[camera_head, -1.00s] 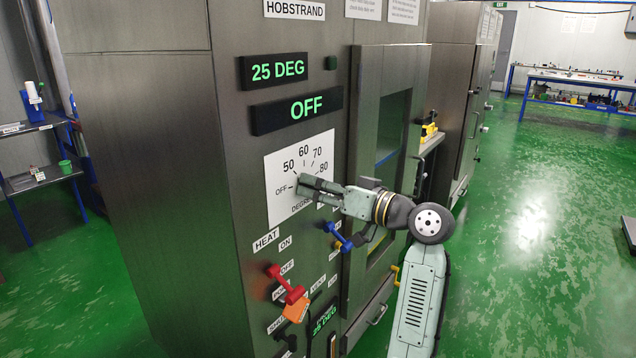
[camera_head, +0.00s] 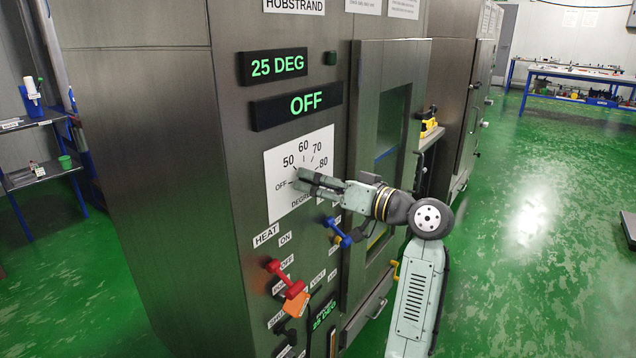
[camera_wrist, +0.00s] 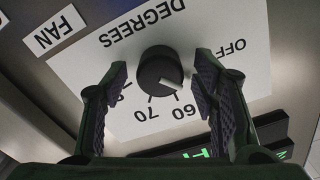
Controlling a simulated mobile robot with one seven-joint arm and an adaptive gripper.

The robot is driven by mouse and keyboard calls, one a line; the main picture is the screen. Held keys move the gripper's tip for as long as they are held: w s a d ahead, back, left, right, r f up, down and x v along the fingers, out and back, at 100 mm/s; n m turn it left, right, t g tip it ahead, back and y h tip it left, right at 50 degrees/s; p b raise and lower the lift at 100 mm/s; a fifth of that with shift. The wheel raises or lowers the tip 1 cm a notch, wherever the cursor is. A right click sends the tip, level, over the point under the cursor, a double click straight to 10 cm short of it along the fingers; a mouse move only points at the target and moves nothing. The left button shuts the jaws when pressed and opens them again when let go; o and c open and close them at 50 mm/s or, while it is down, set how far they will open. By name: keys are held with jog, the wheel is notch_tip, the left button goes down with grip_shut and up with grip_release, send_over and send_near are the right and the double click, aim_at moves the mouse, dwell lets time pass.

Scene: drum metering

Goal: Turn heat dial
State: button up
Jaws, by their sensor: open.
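The heat dial is a round black knob (camera_wrist: 160,70) with a white pointer mark. It sits on a white scale plate (camera_head: 283,160) marked OFF, 50, 60, 70 and 80 on the steel oven front. In the wrist view, which shows the plate upside down, the mark points to the lower right, on the 60 side. My gripper (camera_head: 303,180) is at the plate and hides most of the dial in the head view. In the wrist view my open gripper (camera_wrist: 160,82) has one finger on each side of the knob, with gaps visible. Part of the scale is hidden.
Displays above the plate read 25 DEG (camera_head: 277,66) and OFF (camera_head: 303,104). A blue handle (camera_head: 338,232) and a red handle (camera_head: 287,280) stick out below the plate. The oven door (camera_head: 384,150) is just to the right. Green floor is open further right.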

jog(key=v, duration=1.2)
